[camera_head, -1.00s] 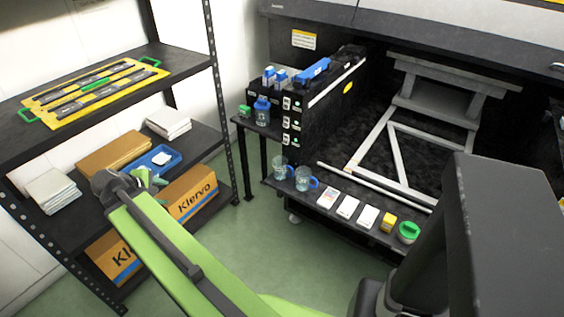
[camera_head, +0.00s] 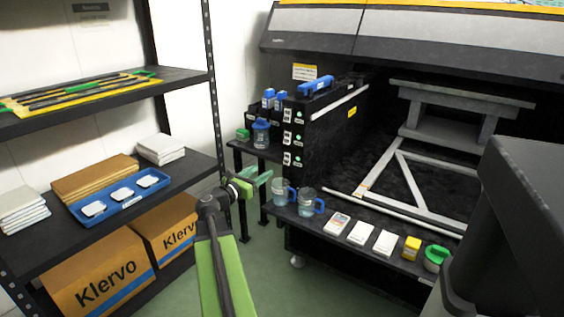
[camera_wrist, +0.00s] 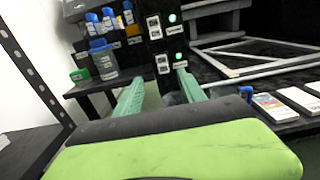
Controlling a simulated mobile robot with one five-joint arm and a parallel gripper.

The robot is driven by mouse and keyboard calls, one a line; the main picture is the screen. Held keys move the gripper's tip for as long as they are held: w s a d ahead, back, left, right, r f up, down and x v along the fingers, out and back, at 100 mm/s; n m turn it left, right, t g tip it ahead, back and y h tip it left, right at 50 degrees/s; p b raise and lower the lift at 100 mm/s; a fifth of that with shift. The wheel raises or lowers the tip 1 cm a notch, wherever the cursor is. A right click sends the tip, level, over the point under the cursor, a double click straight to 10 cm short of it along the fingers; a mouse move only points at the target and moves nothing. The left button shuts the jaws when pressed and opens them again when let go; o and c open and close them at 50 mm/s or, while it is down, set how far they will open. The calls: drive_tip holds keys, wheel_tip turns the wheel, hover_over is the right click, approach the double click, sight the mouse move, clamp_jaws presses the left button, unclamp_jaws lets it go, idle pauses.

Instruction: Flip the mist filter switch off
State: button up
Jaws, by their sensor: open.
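The black machine panel (camera_head: 293,137) carries a column of white switches, each beside a lit green lamp. The labels are too small to read, so I cannot tell which is the mist filter switch. In the wrist view an upper switch (camera_wrist: 153,22) and a lower switch (camera_wrist: 162,64) show, with green lamps to their right. My gripper (camera_head: 256,183) is open and empty, in front of and below the panel in the head view. In the wrist view its green fingers (camera_wrist: 160,84) are spread, pointing toward the panel below the lower switch, apart from it.
A jug (camera_head: 261,134) and green box (camera_head: 242,135) stand on the small black stand left of the panel. Two blue-handled mugs, white cards, a yellow box (camera_head: 411,247) and a green-lidded container line the front ledge. A shelf rack (camera_head: 212,110) stands at left.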

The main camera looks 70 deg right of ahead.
sight(286, 154)
drive_tip(key=x, duration=1.4)
drive_tip(key=shift+d, duration=0.35)
clamp_jaws()
